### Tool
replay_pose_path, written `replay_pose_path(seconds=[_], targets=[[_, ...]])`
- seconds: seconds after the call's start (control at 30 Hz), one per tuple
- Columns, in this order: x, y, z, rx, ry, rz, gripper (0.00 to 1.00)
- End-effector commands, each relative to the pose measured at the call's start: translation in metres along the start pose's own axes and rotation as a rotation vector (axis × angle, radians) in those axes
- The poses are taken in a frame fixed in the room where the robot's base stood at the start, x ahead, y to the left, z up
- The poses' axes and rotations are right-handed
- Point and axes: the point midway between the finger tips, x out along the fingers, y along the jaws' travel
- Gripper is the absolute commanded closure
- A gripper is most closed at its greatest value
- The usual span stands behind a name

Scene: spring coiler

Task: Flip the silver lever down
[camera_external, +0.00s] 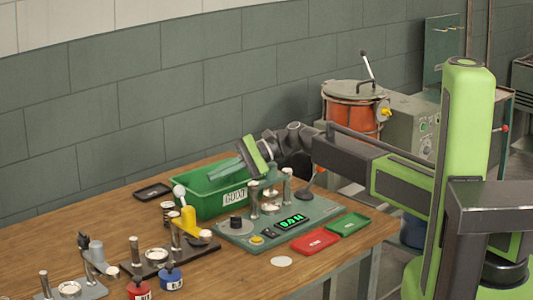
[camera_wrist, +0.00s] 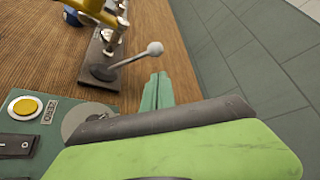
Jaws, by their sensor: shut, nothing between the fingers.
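A lever with a thin silver rod and a pale ball knob (camera_external: 179,190) stands up by the yellow press on a dark base plate. In the wrist view the lever (camera_wrist: 154,48) rises slantwise from a dark round pivot, its knob just beyond my fingertips. My gripper (camera_external: 214,171) is shut and empty, above the green bin, to the right of the knob in the outside view. Its green-grey fingers (camera_wrist: 158,78) lie side by side in the wrist view. They appear apart from the lever.
A green bin (camera_external: 176,184) marked GOOD stands behind a grey tester (camera_external: 268,243) with a green display. Red (camera_external: 315,242) and green (camera_external: 349,224) trays lie to its right. Several small posts and jars crowd the front left. The table's left rear is fairly clear.

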Motion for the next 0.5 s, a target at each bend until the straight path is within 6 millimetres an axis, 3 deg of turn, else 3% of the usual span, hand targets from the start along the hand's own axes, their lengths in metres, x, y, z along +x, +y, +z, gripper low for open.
replay_pose_path(seconds=[0.5], targets=[[0.085, 0.002, -0.002, -0.002, 0.000, 0.001, 1.00]])
